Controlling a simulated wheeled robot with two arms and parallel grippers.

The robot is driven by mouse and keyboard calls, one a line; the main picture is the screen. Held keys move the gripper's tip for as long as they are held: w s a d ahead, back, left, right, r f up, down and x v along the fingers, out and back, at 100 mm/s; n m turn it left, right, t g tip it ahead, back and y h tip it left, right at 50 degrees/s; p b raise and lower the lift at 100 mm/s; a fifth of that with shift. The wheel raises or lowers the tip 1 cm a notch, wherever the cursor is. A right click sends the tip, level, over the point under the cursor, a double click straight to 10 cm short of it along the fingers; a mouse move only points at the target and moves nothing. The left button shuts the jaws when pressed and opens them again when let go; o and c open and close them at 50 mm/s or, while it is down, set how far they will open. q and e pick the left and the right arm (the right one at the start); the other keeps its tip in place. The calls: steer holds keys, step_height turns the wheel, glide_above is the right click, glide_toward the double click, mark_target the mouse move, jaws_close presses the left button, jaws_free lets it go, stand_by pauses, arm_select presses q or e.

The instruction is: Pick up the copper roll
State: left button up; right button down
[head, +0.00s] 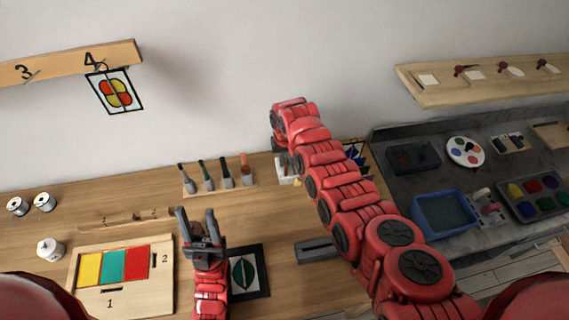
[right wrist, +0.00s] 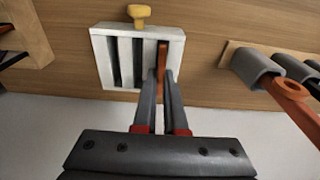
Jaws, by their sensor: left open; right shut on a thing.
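The copper roll (right wrist: 161,58) shows in the right wrist view as a thin copper-brown piece, edge on, in the right-hand slot of a white slotted holder (right wrist: 98,45). My right gripper (right wrist: 160,84) is shut on the near end of the copper roll, which is still in the slot. In the head view the white holder (head: 284,168) is partly hidden behind my right arm; the right fingertips are not clear there. My left gripper (head: 196,213) is open and empty over the bench, left of a dark-framed leaf panel (head: 262,284).
A rack of brushes and tools (head: 220,190) stands left of the holder. A yellow knob (right wrist: 139,12) sits by the holder. A tricolour board (head: 84,304) lies front left, with two spools (head: 44,202) behind. A blue tub (head: 444,213) is at right.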

steer(key=shift+r, duration=0.15)
steer(key=shift+r, duration=0.25)
steer(key=r+p, duration=0.2)
steer(key=r, duration=0.1)
steer(key=shift+s+r+p, duration=0.1)
steer(key=shift+s+p, duration=0.1)
steer(key=shift+p, duration=0.15)
steer(key=s+p, duration=0.2)
steer(key=p, duration=0.1)
steer(key=shift+s+a+r, duration=0.2)
steer(key=shift+a, duration=0.1)
steer(key=s+a+r+p, duration=0.1)
steer(key=s+p, duration=0.4)
steer(key=s, duration=0.8)
steer(key=shift+a+r+p, duration=0.35)
steer(key=shift+a+r, duration=0.05)
steer(key=shift+a, duration=0.2)
steer(key=shift+w, duration=0.1)
